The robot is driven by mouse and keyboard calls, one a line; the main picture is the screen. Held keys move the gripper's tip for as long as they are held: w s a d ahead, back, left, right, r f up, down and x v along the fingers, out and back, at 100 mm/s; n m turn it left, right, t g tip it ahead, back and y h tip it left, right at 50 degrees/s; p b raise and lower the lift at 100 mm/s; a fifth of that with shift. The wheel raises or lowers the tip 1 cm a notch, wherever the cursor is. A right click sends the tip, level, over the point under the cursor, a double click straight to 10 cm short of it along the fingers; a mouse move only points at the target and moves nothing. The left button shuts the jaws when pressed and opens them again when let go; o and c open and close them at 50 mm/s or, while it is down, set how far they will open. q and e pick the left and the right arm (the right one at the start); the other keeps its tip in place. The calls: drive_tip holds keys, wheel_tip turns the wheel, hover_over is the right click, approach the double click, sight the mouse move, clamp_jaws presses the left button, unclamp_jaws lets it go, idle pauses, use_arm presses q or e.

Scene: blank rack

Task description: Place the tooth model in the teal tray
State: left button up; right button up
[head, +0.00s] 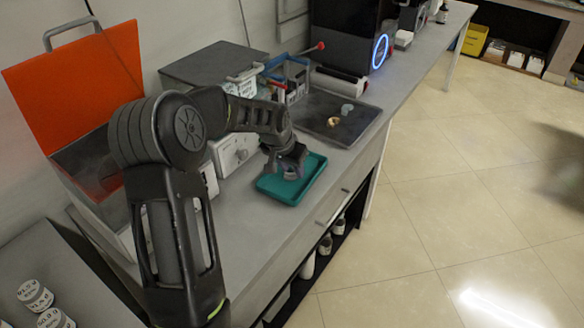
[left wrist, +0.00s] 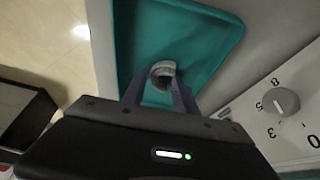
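The teal tray (head: 310,178) lies on the bench near its front edge, below my left gripper. In the left wrist view its teal floor (left wrist: 190,35) fills the upper middle. My left gripper (head: 290,172) is over the tray, pointing down. In the left wrist view a small pale grey, curved piece, which looks like the tooth model (left wrist: 164,70), sits between the fingertips of this gripper (left wrist: 160,82). The fingers appear closed on it, over the tray. In the head view the gripper hides the piece. My right gripper is not in view.
A dark mat (head: 352,130) behind the tray carries a gold piece (head: 333,122) and a pale blue piece (head: 347,109). A white dial device (head: 236,152) stands left of the tray. An open orange-lidded box (head: 75,85) is at far left.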

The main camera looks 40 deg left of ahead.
use_arm(q)
drive_tip(key=o, duration=0.3)
drive_tip(key=shift+r, duration=0.2)
drive_tip(key=v, duration=1.2)
idle(0.3)
